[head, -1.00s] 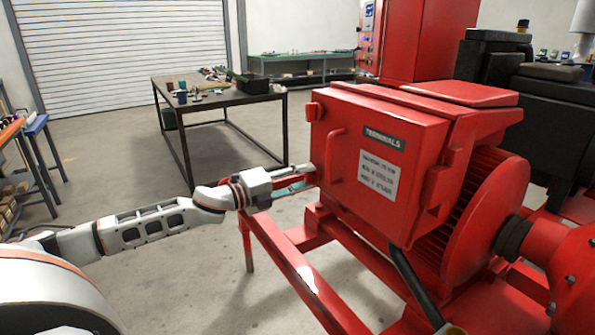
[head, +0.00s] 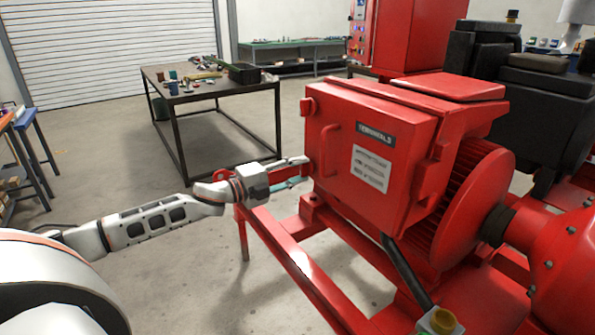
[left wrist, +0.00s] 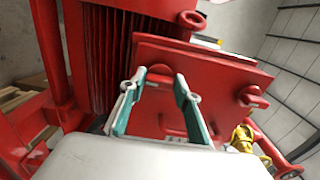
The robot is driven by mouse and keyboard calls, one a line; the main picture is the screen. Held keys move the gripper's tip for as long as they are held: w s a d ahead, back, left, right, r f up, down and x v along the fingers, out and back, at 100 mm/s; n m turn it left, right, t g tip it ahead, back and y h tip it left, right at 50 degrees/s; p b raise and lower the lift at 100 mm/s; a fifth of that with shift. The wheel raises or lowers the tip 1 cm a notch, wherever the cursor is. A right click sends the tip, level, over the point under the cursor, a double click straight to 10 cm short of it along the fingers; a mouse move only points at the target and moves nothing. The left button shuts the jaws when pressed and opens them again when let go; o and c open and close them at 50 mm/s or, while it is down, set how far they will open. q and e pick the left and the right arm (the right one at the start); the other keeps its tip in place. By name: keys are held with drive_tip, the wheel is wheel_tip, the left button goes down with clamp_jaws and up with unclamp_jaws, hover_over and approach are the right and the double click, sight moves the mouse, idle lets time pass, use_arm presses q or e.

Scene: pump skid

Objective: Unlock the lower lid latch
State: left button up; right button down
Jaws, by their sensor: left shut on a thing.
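The red terminal box (head: 385,190) with the "TERMINALS" label stands on the red skid. Its upper latch (head: 308,107) shows at the left edge of the lid. My left gripper (head: 300,170) is at the lower left edge of the lid and hides most of the lower latch in the head view. In the left wrist view the red lower latch (left wrist: 160,76) sits between the two teal-padded fingers of my left gripper (left wrist: 158,88), which is shut on it. Another red latch (left wrist: 252,97) shows to the right on the same box. My right gripper is out of view.
The lid has a red handle (head: 330,150) close to my left gripper. A red skid frame (head: 290,255) runs below the gripper. A finned motor (head: 470,205) is to the right. A dark workbench (head: 210,90) stands behind, with open floor between.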

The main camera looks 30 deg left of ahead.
use_arm(q)
drive_tip(key=o, duration=1.1)
drive_tip(key=shift+d+f, duration=0.15)
drive_tip(key=shift+d, duration=0.05)
drive_tip(key=shift+o, duration=0.2)
drive_tip(key=shift+a, duration=0.1)
drive_tip(key=v, duration=1.2)
